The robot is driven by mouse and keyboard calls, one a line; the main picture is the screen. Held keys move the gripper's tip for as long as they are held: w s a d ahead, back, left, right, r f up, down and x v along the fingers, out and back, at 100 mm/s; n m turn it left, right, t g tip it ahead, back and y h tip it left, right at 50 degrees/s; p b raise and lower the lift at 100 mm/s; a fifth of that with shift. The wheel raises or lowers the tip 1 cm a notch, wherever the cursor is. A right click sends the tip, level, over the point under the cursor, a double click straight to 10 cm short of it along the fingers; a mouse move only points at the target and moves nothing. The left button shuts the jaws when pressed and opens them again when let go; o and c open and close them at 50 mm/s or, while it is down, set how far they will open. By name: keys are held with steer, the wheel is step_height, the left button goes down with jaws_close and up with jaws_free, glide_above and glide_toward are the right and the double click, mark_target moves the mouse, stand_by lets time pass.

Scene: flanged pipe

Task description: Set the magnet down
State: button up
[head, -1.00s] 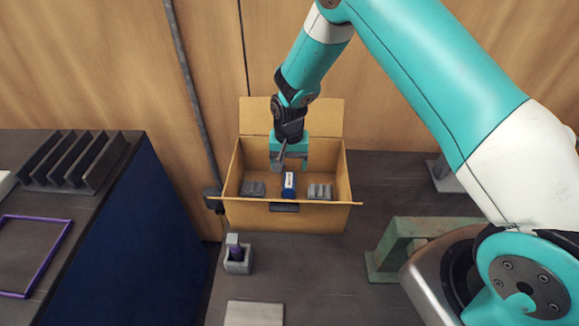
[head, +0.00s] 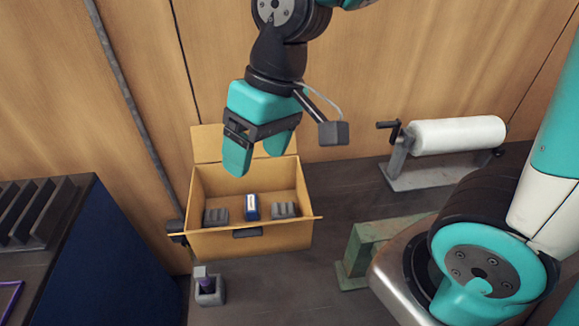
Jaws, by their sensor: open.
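A small blue block with a white label (head: 251,207), which looks like the magnet, rests inside the open cardboard box (head: 208,247) between two grey ribbed blocks. My gripper (head: 255,155) is above the box, toward its back left, apart from the blue block. Its teal fingers are open and nothing shows between them. They hide part of the box's raised back flap.
Grey ribbed blocks (head: 216,216) and (head: 286,210) lie in the box. A dark blue cabinet (head: 105,265) is at left.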

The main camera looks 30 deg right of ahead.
steer(key=s+r+n, duration=0.2)
steer(key=s, duration=0.6)
steer(key=shift+d+n+y, duration=0.2)
steer(key=shift+n+y, duration=0.1)
steer(key=shift+n, duration=0.1)
